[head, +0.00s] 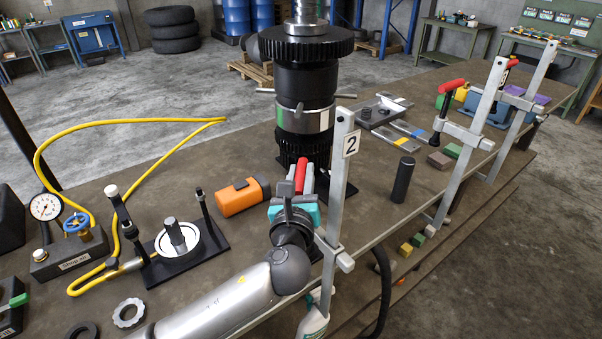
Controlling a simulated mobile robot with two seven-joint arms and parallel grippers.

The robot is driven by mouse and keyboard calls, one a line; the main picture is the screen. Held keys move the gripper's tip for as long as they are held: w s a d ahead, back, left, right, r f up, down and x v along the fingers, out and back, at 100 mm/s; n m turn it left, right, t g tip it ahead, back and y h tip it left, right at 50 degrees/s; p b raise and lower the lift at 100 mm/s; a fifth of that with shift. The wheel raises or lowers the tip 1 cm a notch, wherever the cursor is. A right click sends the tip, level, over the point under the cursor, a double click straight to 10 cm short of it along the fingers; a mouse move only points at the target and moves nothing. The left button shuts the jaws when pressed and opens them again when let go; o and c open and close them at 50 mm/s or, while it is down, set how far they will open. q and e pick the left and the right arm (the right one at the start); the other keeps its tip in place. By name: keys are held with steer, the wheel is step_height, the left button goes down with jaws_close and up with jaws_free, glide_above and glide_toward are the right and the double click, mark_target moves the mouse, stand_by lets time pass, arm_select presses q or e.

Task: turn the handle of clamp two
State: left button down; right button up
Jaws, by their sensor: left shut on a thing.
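Clamp two (336,195) is a grey bar clamp with a white "2" plate, standing upright at the table's front edge. Its red handle (301,174) shows on the left side of the bar. My left gripper (304,188), with teal parts, comes from the lower left and is shut on the red handle. The gripper's body hides the handle's lower part and much of the clamp's arm. My right gripper is not in view.
A tall dark transmission gear stack (304,85) stands just behind the gripper. Another red-handled clamp (470,135) stands further right along the edge.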

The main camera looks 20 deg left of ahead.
arm_select(q)
steer(key=c, duration=0.7)
jaws_free()
steer(key=s+d, duration=0.1)
steer(key=s, duration=0.4)
steer(key=s+d+b, duration=0.1)
steer(key=s, duration=0.9)
steer(key=shift+d, duration=0.4)
